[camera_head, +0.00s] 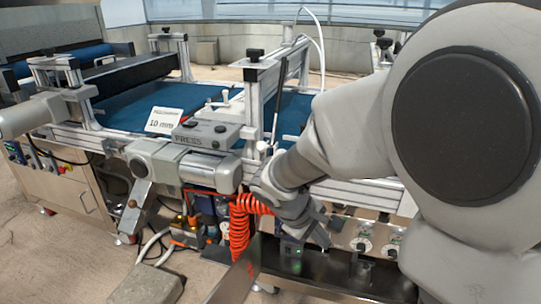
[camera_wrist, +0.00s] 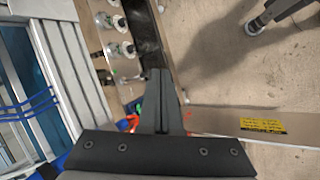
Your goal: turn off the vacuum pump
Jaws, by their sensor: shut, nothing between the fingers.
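My gripper (camera_head: 318,232) is low in front of the seeder's frame in the head view, partly hidden by my own arm. In the wrist view my gripper (camera_wrist: 159,76) has its dark fingers together with nothing between them. A control panel with round knobs (camera_head: 363,244) is to the right of my gripper in the head view. The knobs (camera_wrist: 125,49) also show in the wrist view, above and left of the fingertips, apart from them. I cannot tell which part is the vacuum pump or its switch.
A coiled orange hose (camera_head: 239,222) hangs just left of my gripper. A black ledge (camera_head: 335,277) runs below the panel. The press unit (camera_head: 208,134) and a "10 mm" sign (camera_head: 163,121) are above left. Open floor (camera_wrist: 225,60) shows right in the wrist view.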

